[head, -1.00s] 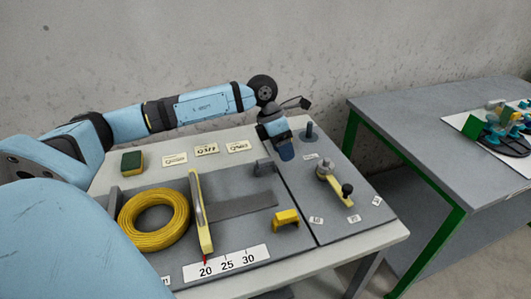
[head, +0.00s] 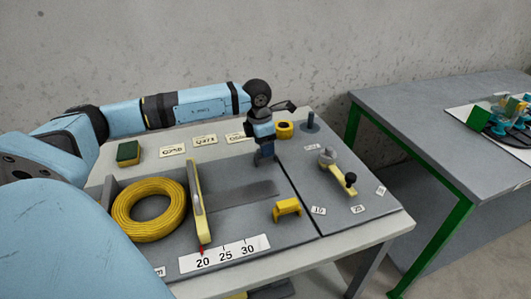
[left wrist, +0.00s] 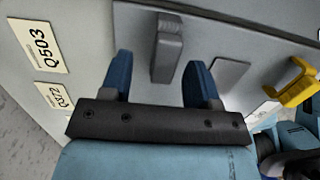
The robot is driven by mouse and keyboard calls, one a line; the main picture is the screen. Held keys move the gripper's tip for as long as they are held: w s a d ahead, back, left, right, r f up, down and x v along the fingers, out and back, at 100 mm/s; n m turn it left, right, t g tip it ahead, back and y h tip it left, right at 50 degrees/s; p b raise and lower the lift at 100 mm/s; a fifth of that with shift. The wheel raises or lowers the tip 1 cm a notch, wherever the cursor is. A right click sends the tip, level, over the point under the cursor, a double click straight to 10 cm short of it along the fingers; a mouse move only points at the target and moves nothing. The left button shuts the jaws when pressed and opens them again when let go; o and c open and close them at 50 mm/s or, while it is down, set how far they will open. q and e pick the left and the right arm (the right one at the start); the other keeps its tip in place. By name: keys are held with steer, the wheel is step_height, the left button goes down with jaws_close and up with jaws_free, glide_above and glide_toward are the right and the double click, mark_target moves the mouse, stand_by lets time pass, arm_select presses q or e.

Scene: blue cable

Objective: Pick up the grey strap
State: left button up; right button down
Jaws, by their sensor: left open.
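The grey strap (left wrist: 167,48) is a small dark grey bracket on the grey board, seen in the left wrist view beyond and between the fingertips. In the head view my left gripper hides most or all of it. My left gripper (head: 265,160) points down over the board, right of the yellow-handled bar. In the left wrist view its two blue fingers (left wrist: 160,62) are apart with nothing held between them. I cannot tell the exact height of the fingertips above the strap. My right gripper is not in view.
A yellow bracket (head: 287,207) stands to the front right, beside a flat grey strip (head: 245,196). A yellow cable coil (head: 148,210) and an upright yellow-edged bar (head: 197,205) are to the left. A yellow roll (head: 284,130) and a peg (head: 310,123) stand behind.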

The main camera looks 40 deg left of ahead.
arm_select(q)
steer(key=f, duration=0.4)
steer(key=shift+w+d+f+b, duration=0.15)
steer(key=shift+d+f+b, duration=0.05)
steer(key=shift+d+b, duration=0.2)
steer(key=shift+r, duration=0.1)
steer(key=c, duration=1)
steer(key=shift+r, duration=0.15)
